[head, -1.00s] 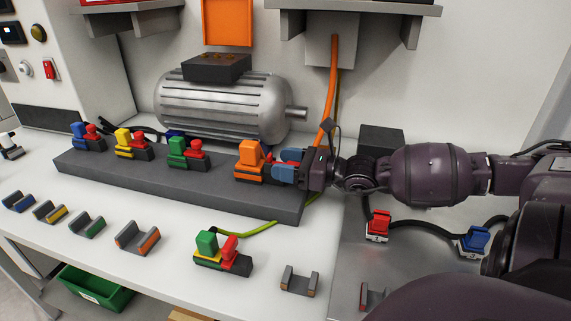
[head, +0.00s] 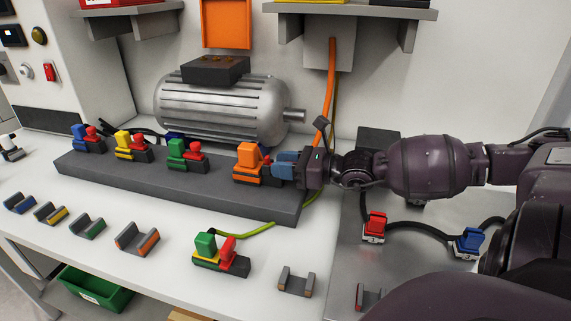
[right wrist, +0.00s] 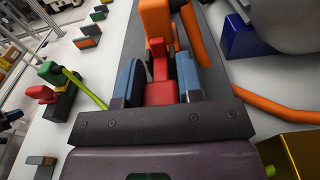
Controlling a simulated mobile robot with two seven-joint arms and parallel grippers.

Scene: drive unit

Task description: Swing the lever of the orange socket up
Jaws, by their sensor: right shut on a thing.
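The orange socket (head: 247,165) sits at the right end of the long grey block (head: 120,172), and its orange plug body (right wrist: 156,22) shows at the top of the right wrist view. Its red lever (right wrist: 160,92) lies between the blue fingers of my right gripper (right wrist: 159,82). In the head view my right gripper (head: 280,166) reaches in from the right, and its fingers hide most of the lever. The gripper is shut on the red lever. The lever appears to lie low, pointing away from the plug toward my gripper. My left gripper is not in view.
Blue, yellow and green sockets with red levers stand further left on the block. A motor (head: 222,106) stands behind it. An orange cable (head: 328,90) hangs close behind my gripper. A loose green-and-red connector (head: 220,254) and several clips lie in front.

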